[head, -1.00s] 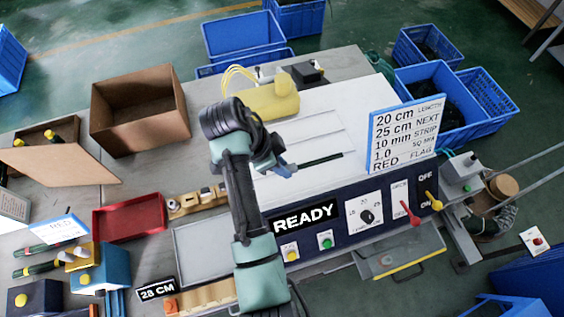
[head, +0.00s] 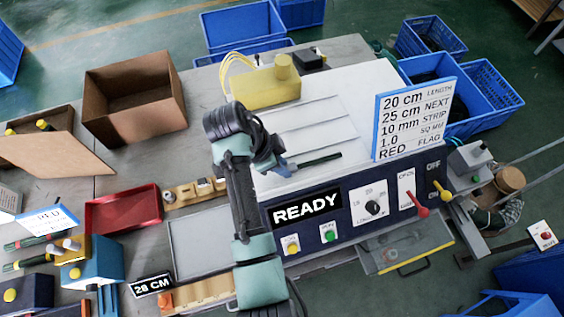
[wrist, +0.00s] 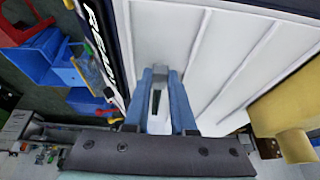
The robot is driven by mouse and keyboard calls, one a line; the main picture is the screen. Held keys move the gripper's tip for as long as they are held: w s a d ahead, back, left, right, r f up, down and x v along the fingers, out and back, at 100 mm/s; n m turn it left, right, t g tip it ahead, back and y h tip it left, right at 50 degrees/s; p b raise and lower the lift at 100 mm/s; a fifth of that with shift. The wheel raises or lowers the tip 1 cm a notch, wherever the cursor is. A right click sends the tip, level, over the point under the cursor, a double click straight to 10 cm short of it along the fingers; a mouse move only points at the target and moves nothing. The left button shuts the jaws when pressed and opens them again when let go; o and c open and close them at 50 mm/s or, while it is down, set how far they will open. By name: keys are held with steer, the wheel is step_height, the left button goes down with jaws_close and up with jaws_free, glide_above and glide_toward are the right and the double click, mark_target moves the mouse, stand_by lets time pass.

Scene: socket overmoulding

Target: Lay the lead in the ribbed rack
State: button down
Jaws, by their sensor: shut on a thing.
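My gripper (head: 287,166) has blue fingers and is over the near part of the white machine top. A thin dark lead (head: 320,159) sticks out from its fingertips to the right, roughly level. In the wrist view the fingers (wrist: 162,82) are close together with a small dark and grey piece (wrist: 157,103) between them, mostly hidden. The white ribbed surface (head: 300,118), which looks like the ribbed rack, has long raised strips. It also shows in the wrist view (wrist: 230,50), beyond the fingers. I cannot tell whether the lead touches it.
A yellow unit (head: 265,88) stands at the back of the ribbed surface. A sign board (head: 415,118) stands at its right. The READY panel (head: 306,208) with switches is in front. A red tray (head: 122,210), grey tray (head: 200,245) and cardboard box (head: 135,105) lie to the left.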

steer(key=c, duration=0.7)
jaws_free()
steer(key=b+v, duration=0.2)
steer(key=v, duration=0.2)
steer(key=shift+a+r, duration=0.15)
steer(key=shift+r, duration=0.05)
steer(key=p+v, duration=0.6)
steer(key=v, duration=0.2)
steer(key=shift+s+r, duration=0.1)
steer(key=shift+r, duration=0.2)
